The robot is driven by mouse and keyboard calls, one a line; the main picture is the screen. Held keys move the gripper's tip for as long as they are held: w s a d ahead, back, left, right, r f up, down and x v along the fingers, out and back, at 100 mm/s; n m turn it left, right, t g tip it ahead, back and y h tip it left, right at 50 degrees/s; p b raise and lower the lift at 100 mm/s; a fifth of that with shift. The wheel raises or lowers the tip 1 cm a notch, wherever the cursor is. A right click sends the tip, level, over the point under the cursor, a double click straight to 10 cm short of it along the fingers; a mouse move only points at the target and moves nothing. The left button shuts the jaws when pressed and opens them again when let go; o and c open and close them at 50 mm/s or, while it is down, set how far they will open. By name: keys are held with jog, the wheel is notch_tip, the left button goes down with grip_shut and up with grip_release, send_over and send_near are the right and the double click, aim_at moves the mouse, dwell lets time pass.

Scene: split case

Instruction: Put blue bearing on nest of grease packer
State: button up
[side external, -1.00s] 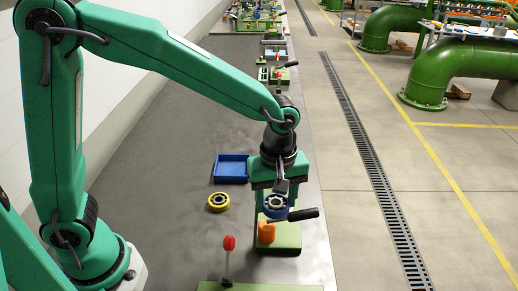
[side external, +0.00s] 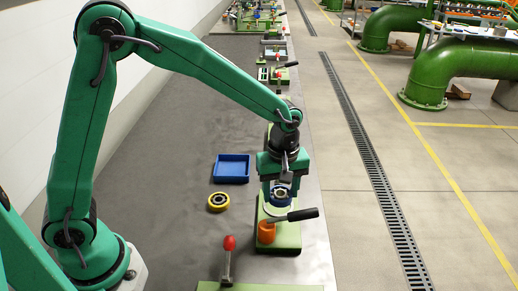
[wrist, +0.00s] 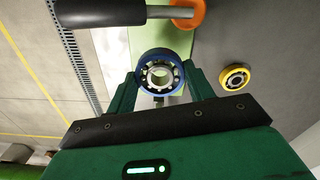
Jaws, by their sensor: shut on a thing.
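The blue bearing (side external: 282,207) is held in my gripper (side external: 281,193) above the grease packer. In the wrist view the bearing (wrist: 160,57) sits between the two green fingers (wrist: 158,80), its balls and open bore facing the camera. The grease packer has a green base (side external: 284,245), an orange round part (side external: 266,233) and a lever with a black handle (side external: 303,214). The orange part (wrist: 187,14) and black handle (wrist: 115,18) also show in the wrist view. My gripper and the bearing hide part of the packer, and I cannot make out its nest.
A yellow bearing (side external: 218,202) lies on the grey bench left of the packer. A blue tray (side external: 232,168) stands behind it. A red-knobbed lever (side external: 229,245) rises from a green fixture in front. The bench left of these is clear.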

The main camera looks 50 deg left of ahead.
aim_at(279, 197)
jog(key=shift+w+a+f, duration=1.2)
jog(key=shift+w+a, duration=0.25)
jog(key=shift+f, duration=0.1)
jog(key=shift+f, duration=1.9)
jog(key=shift+f, duration=0.4)
